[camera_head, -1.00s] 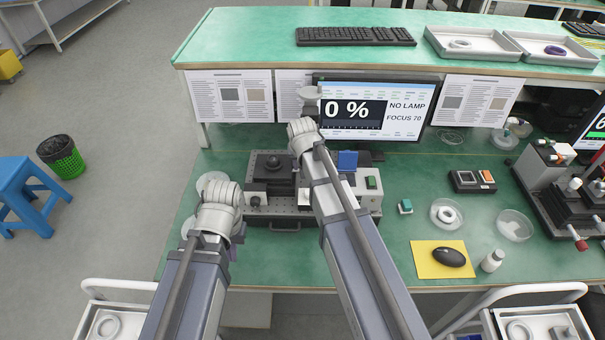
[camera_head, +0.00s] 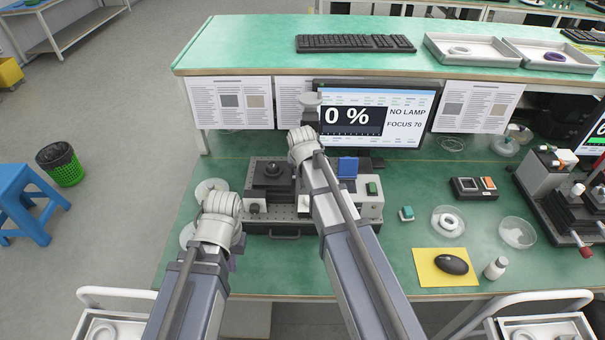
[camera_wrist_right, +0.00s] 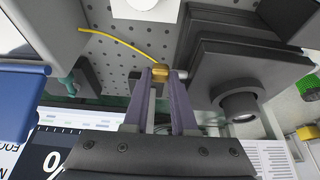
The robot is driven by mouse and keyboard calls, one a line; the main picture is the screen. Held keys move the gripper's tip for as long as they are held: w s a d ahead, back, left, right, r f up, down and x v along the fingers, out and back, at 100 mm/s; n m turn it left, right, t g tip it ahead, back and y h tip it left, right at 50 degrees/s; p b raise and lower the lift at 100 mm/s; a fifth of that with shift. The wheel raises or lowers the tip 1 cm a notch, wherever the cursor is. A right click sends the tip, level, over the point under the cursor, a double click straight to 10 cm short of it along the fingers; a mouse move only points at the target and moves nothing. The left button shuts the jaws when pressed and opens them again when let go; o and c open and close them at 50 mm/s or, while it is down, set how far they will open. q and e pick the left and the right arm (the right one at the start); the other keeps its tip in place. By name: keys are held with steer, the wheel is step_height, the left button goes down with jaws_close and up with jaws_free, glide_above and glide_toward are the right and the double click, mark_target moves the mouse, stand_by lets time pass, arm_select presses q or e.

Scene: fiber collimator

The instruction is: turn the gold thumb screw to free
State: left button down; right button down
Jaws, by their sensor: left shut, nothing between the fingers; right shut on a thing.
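The gold thumb screw (camera_wrist_right: 160,72) shows in the right wrist view, between the fingertips of my right gripper (camera_wrist_right: 161,80). The purple fingers are shut on it, beside a dark block with a round black barrel (camera_wrist_right: 238,102). In the head view my right arm hides that gripper and the screw. The optical setup (camera_head: 272,190) stands on a perforated plate on the green bench. My left gripper (camera_head: 234,262) is shut and empty in front of the setup's left end, mostly hidden by its own wrist.
A monitor (camera_head: 375,112) behind the setup reads 0 %, NO LAMP, FOCUS 70. A yellow wire (camera_wrist_right: 118,42) crosses the perforated plate. A blue part (camera_head: 348,167) is close to my right arm. Clear dishes and a mouse on a yellow pad (camera_head: 425,270) lie to the right.

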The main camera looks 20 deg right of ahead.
steer(key=shift+s+f+t+b, duration=0.35)
steer(key=shift+t+b, duration=0.25)
steer(key=shift+b, duration=0.1)
steer(key=shift+s+a+f+t+h+b, duration=0.15)
steer(key=shift+t+h+b, duration=0.25)
steer(key=shift+t+b, duration=0.4)
arm_select(q)
step_height(320, 180, down, 6)
steer(key=b, duration=0.3)
arm_select(e)
steer(key=shift+s+t+h, duration=0.1)
steer(key=shift+t+h, duration=0.2)
steer(key=shift+t, duration=0.6)
arm_select(q)
steer(key=shift+f+b, duration=0.6)
arm_select(e)
steer(key=shift+t, duration=0.5)
steer(key=c, duration=1)
jaws_free()
